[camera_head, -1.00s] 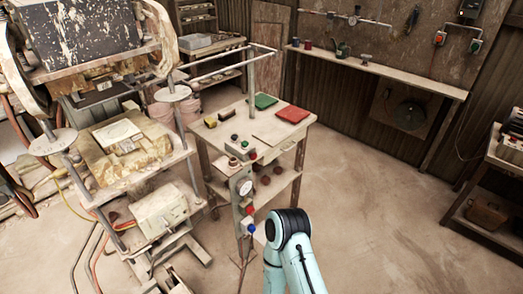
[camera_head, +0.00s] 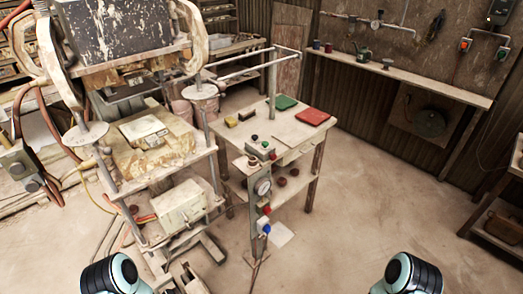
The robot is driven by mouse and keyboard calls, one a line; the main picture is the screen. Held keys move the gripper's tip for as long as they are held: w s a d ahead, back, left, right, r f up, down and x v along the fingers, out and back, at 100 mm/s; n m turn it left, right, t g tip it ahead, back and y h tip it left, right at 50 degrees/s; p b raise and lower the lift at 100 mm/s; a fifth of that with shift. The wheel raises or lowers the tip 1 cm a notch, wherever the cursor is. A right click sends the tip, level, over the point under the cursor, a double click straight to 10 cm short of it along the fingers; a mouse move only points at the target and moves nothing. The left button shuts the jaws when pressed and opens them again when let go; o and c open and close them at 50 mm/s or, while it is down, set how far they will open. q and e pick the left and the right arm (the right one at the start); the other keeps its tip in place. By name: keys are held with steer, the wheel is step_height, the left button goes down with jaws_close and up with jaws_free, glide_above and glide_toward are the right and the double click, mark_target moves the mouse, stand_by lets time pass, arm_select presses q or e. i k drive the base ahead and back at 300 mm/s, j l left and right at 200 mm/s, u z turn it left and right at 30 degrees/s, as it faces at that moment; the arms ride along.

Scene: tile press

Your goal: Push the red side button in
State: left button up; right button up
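A small grey control box (camera_head: 261,149) sits at the near left edge of the worktable, with a green button (camera_head: 254,137) and a dark one on top. A small red spot (camera_head: 272,155) shows at its right end. Below, on the post with the round gauge (camera_head: 263,187), is a red knob-like part (camera_head: 267,210) above a blue one (camera_head: 266,228). Which red part is the side button, and whether it is pressed, I cannot tell at this size. Only parts of my two arms show at the bottom edge; both grippers are out of view.
The press (camera_head: 160,155) stands to the left, with hoses on the floor. A wall shelf (camera_head: 430,89) runs behind.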

mark_target(273, 157)
steer(key=i+l+u, duration=0.2)
steer(key=l+u, duration=0.2)
steer(key=i+l+u, duration=0.15)
steer(key=l+u, duration=0.6)
steer(key=i+j, duration=0.05)
